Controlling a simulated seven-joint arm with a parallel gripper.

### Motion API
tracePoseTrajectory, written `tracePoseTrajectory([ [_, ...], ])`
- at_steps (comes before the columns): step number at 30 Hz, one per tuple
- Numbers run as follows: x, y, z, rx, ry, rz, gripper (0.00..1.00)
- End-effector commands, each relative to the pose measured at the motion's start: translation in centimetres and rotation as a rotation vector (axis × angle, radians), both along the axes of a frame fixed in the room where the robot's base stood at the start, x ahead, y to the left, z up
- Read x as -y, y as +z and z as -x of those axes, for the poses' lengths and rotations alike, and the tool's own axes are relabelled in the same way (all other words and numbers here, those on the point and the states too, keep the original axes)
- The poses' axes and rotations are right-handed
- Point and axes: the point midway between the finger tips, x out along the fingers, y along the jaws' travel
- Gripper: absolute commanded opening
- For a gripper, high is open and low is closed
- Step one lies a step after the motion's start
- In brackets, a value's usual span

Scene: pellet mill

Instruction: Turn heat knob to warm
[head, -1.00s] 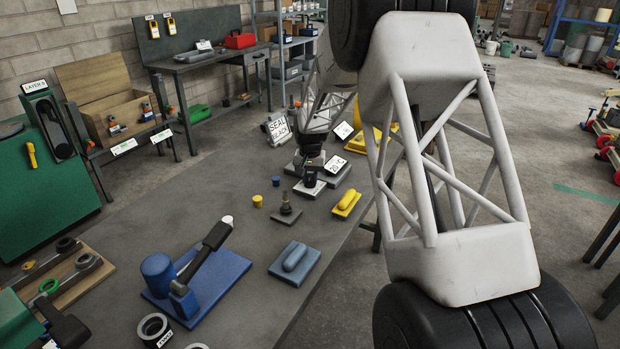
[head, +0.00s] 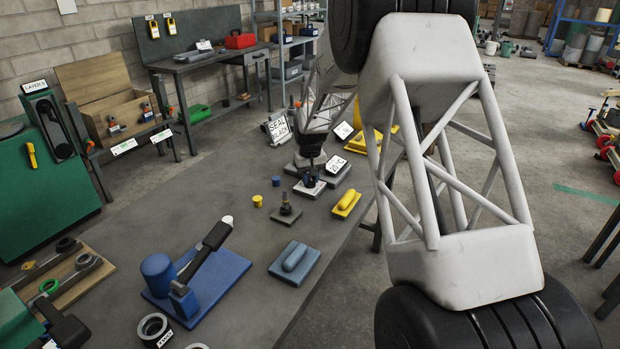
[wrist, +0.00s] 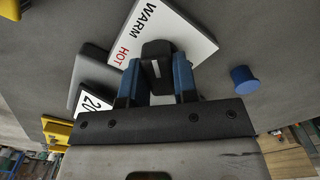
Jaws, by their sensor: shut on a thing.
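The heat knob (wrist: 155,48) is dark, with a white pointer line on it, and stands on a light plate (wrist: 183,28) lettered WARM and HOT. My gripper (wrist: 157,68) is shut on the knob, one blue finger on each side of it. The line runs roughly along the picture's vertical; I cannot tell which word it points at, since the rest of the lettering is hidden. In the head view the gripper (head: 311,178) is down at the small knob unit (head: 309,190), and the knob itself is mostly hidden.
A 20 °C card (head: 335,166) on a grey block stands just behind the knob unit. A blue cap (head: 276,181), a yellow cap (head: 257,201), a dark post (head: 285,209) and a yellow-handled block (head: 346,203) are close by.

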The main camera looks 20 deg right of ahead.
Motion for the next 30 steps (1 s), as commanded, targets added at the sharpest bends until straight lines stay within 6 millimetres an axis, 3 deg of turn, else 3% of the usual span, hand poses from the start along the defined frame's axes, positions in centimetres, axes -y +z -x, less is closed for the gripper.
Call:
tracePoseTrajectory([
  [2,0.0,0.0,0.0,0.0,0.001,0.0,0.03],
  [3,0.0,0.0,0.0,0.0,0.001,0.0,0.29],
  [8,0.0,0.0,0.0,0.0,0.0,0.0,0.52],
  [20,0.0,0.4,0.0,0.001,-0.001,0.0,0.52],
  [30,0.0,3.7,-0.1,0.003,-0.001,0.0,0.52],
])
